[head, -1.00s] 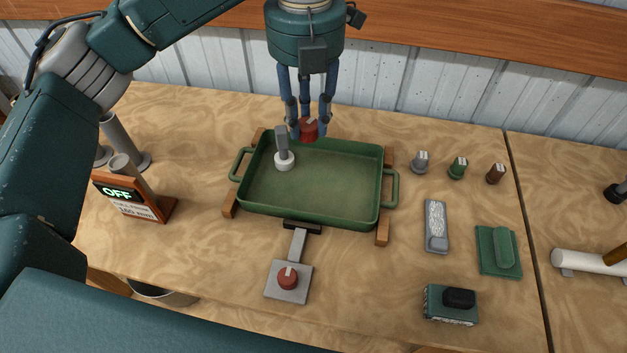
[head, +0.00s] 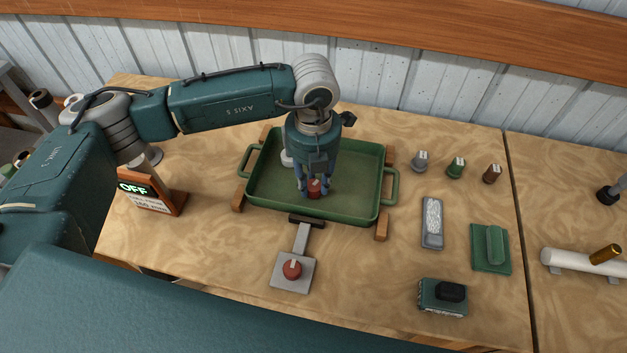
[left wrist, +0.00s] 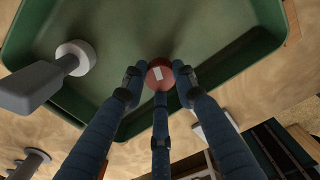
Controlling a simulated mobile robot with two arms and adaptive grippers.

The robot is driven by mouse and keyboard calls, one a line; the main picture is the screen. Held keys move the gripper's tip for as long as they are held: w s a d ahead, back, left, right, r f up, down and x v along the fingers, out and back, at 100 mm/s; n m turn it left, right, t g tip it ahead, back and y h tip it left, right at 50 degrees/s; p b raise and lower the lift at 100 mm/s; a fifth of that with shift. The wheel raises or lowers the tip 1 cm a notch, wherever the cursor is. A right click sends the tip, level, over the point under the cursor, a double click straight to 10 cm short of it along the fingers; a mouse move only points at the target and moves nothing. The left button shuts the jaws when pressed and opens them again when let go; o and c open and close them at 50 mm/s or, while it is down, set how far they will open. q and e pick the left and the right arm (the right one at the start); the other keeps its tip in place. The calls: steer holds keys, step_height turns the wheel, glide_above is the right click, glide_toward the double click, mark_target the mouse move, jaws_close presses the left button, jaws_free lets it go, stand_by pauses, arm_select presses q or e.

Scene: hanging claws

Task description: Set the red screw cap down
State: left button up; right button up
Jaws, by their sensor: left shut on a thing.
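The red screw cap (head: 314,188) has a pale mark on its top and sits between the fingers of my left gripper (head: 315,182). The gripper is shut on it, pointing down inside the green tray (head: 354,190), near its front wall. In the left wrist view the cap (left wrist: 159,75) shows between three blue fingers (left wrist: 160,92). Whether the cap touches the tray floor cannot be told. A white-based grey-handled item (head: 287,158) stands in the tray, partly hidden by my gripper; it also shows in the left wrist view (left wrist: 76,57). My right gripper is not in view.
Wooden blocks (head: 382,228) flank the tray. Several small caps (head: 455,168) and tools (head: 432,222) lie to the right. An OFF sign (head: 150,195) stands left. The tray's right half is clear.

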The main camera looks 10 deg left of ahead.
arm_select(q)
steer(key=shift+f, duration=0.75)
steer(key=shift+f, duration=0.1)
steer(key=shift+f, duration=0.15)
steer(key=o, duration=1)
steer(key=shift+c, duration=0.2)
